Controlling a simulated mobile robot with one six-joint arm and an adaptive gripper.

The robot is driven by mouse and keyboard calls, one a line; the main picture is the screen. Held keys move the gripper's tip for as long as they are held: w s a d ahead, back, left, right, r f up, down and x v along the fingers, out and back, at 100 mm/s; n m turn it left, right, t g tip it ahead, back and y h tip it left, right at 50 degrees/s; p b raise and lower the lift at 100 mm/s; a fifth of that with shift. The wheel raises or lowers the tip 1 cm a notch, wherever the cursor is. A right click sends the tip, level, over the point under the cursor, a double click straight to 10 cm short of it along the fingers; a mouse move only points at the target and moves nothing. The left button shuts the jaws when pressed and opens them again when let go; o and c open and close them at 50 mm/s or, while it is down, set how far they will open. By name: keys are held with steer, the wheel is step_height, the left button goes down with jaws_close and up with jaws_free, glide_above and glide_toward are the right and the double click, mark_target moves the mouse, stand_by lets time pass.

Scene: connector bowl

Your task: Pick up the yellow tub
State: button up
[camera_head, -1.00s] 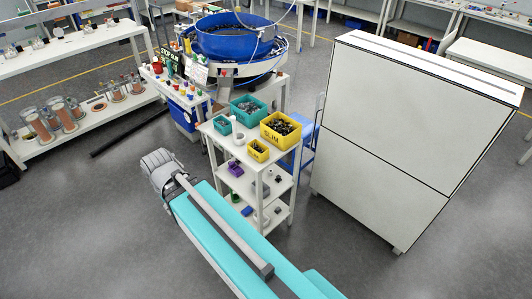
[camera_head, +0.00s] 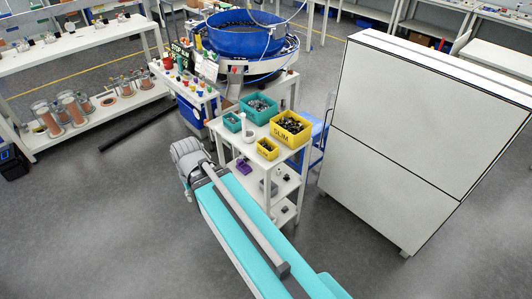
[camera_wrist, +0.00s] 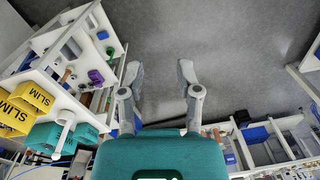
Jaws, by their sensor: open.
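Two yellow tubs stand on the top shelf of a white cart in the head view. The larger yellow tub (camera_head: 290,137), marked SLIM, holds dark parts at the back right. The smaller yellow tub (camera_head: 267,153) also holds dark parts and stands in front of it. In the wrist view the larger tub (camera_wrist: 12,117) and smaller tub (camera_wrist: 37,97) are at the left edge. My gripper (camera_wrist: 160,78) is open and empty, its fingers apart over grey floor, to one side of the cart. Its fingers cannot be made out in the head view.
The white cart (camera_head: 247,170) also carries teal tubs (camera_head: 259,108) and a white cup-like piece. A tall white cabinet (camera_head: 425,130) stands right of it. A blue bowl feeder (camera_head: 242,38) and small table are behind. Open floor lies to the left.

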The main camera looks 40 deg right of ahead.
steer(key=w+d+f+m+t+y+b, duration=0.1)
steer(key=w+d+f+m+t+b, duration=0.2)
steer(key=d+m, duration=0.35)
steer(key=w+d+f+m+t+y+b, duration=0.1)
steer(key=w+d+f+m+b, duration=0.1)
steer(key=d+m+b, duration=0.4)
steer(key=w+d+f+m+t+y+b, duration=0.25)
steer(key=d+m, duration=0.25)
steer(key=d, duration=0.3)
steer(key=s+d+f+m+t+h+b, duration=0.1)
steer(key=d+m+t+h+b, duration=0.1)
steer(key=d+m, duration=0.6)
steer(key=s+d+m+t+h+b, duration=0.2)
steer(key=d+m+t+b, duration=0.3)
steer(key=d, duration=1.2)
steer(key=m+b, duration=0.1)
steer(key=m, duration=0.2)
steer(key=shift+s+d+f+b, duration=0.3)
steer(key=shift+d+f+b, duration=0.05)
steer(key=shift+f, duration=0.1)
steer(key=shift+b+x, duration=1.65)
steer(key=shift+x, duration=2.65)
